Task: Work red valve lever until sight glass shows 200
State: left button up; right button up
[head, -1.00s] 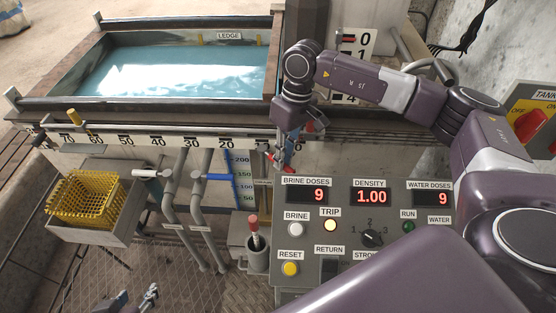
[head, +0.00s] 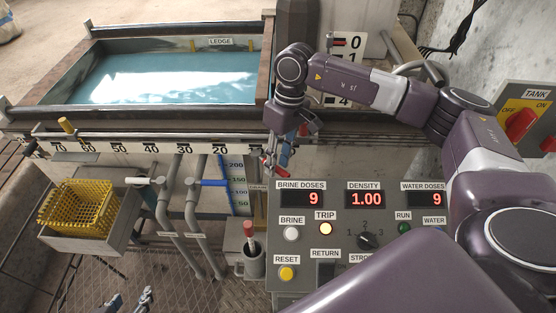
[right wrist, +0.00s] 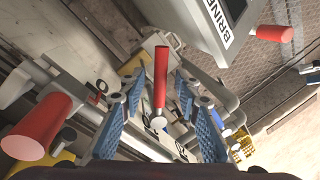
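The red valve lever (right wrist: 161,76) shows in the right wrist view as a red bar with a pale round end. It stands between the blue-padded fingers of my right gripper (right wrist: 160,128), with a gap on both sides. In the head view my right gripper (head: 283,158) hangs just above the panel's back left corner, and the lever there is mostly hidden. The sight glass scale (head: 237,185) is left of it, with marks up to 200; its liquid level is too small to read. My left gripper (head: 130,302) is open and empty at the bottom edge.
The control panel (head: 345,240) reads brine doses 9, density 1.00, water doses 9. A blue lever (head: 212,183) and a white lever (head: 140,181) sit on pipes. A red-handled tool stands in a grey cup (head: 251,262). A yellow basket (head: 80,206) is left; the tank (head: 180,112) is behind.

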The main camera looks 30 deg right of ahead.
notch_tip(320, 180, up, 12)
jog(key=d, duration=0.2)
jog(key=shift+w, duration=0.4)
jog(key=shift+d+f, duration=0.1)
jog(key=shift+f, duration=0.05)
dwell(6.7)
